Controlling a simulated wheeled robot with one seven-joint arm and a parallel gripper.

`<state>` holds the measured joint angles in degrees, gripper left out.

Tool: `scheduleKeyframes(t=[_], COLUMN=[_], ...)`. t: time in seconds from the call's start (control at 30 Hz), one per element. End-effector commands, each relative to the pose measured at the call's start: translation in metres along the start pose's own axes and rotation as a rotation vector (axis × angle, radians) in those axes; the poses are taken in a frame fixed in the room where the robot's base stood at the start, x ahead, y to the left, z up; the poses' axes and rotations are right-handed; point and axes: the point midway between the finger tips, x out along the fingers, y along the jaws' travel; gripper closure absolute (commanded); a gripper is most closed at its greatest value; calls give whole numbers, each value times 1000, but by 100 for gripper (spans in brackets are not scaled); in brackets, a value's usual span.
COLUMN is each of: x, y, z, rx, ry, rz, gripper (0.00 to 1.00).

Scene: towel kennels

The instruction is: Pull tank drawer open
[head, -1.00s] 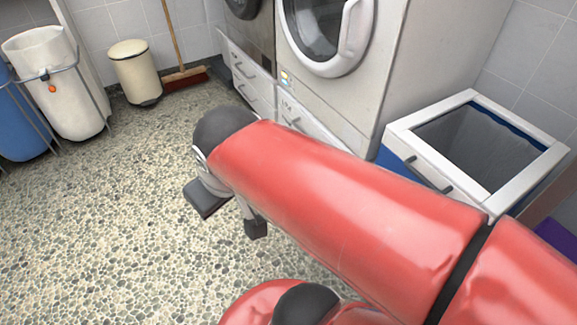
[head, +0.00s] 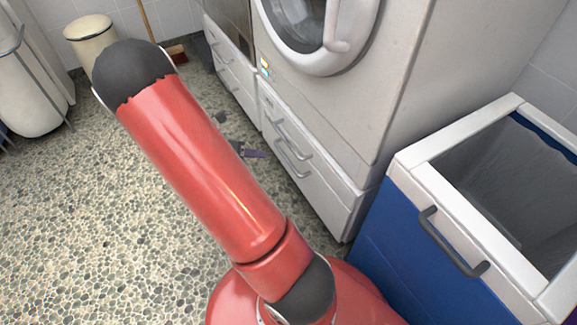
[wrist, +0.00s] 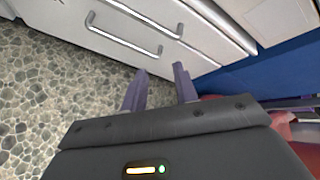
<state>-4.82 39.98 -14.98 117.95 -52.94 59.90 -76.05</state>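White drawer fronts (head: 318,182) with grey bar handles sit under the front-loading machine in the head view. No drawer stands visibly pulled out, and I cannot tell which one is the tank drawer. Two bar handles (wrist: 122,39) cross the upper wrist view. My gripper (wrist: 160,80) is open, its two purplish fingers apart with nothing between them. It points toward the drawer front, short of the lower handle. In the head view my gripper (head: 238,137) is mostly hidden behind my red arm, left of the drawers.
A blue cabinet (head: 400,235) with a white rim, open top and grey handle stands at the right, close to the drawers. A cream bin (head: 91,42) and a broom (head: 174,54) are at the back left. Speckled floor (head: 100,230) is clear at the left.

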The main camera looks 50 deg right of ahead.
Motion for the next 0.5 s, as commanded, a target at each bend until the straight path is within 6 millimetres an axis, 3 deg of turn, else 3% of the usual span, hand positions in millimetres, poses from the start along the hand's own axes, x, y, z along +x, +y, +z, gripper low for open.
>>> scheduleKeyframes(t=[0.03,0.2,0.33,0.5], x=[22,73,99,116], y=[17,53,71,81], z=[-9,-21,-29,-33], rx=[-113,-467,-663,-784], ry=[-45,-175,-238,-274], rz=[-46,-172,-245,-293], gripper=[71,71,71,71])
